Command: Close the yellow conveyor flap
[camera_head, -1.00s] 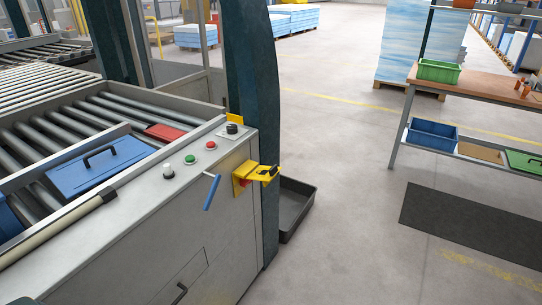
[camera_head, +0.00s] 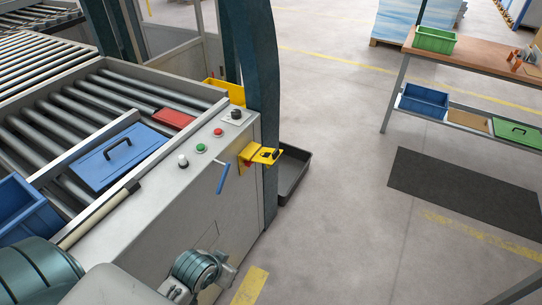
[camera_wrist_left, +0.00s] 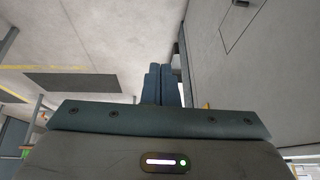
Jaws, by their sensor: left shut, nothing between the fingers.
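A yellow plate with a black fitting on top (camera_head: 260,154) juts out from the side of the grey conveyor frame (camera_head: 190,220), near its right corner. It looks roughly level, and a bit of red shows under it. It is the best match for the flap. My left arm reaches in at the lower left of the head view, low in front of the conveyor side. My left gripper (camera_wrist_left: 161,85) shows in the left wrist view, fingers together and empty, apart from the plate. My right gripper is not in view.
A blue lever (camera_head: 222,178) hangs just left of the plate. Buttons and a black knob (camera_head: 236,114) sit above. A yellow bin-like piece (camera_head: 226,90) stands behind the frame's corner. A dark tray (camera_head: 292,175) lies on the floor beside the post. Floor towards the black mat (camera_head: 465,190) is clear.

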